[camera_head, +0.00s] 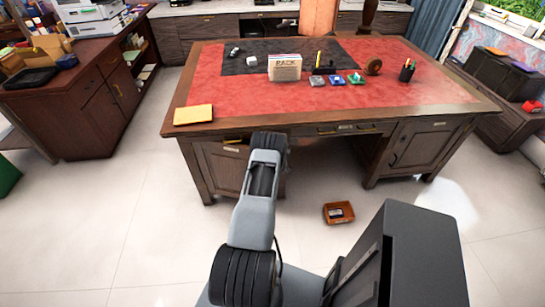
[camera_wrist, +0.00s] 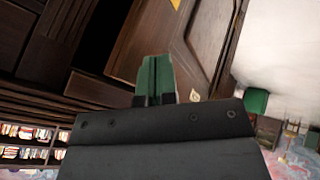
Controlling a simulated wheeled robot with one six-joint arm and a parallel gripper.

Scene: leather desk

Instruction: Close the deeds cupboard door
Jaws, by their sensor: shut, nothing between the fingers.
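A dark wooden cupboard door with a raised panel (camera_wrist: 205,35) fills the upper middle of the wrist view. It appears to stand ajar, with a dark gap to its left. My gripper (camera_wrist: 155,75) has its green fingers shut together and empty, with the tips close in front of the door's lower left part; I cannot tell if they touch it. In the head view, my arm reaches to the desk's left pedestal (camera_head: 212,168), and my arm hides the fingers and part of the pedestal front. The labels are too small to read.
The desk's red leather top (camera_head: 330,95) holds a card box, stamps, a pen cup and a yellow pad (camera_head: 194,114). The right pedestal (camera_head: 425,150) has its door shut. A small brown tray (camera_head: 339,212) lies on the floor.

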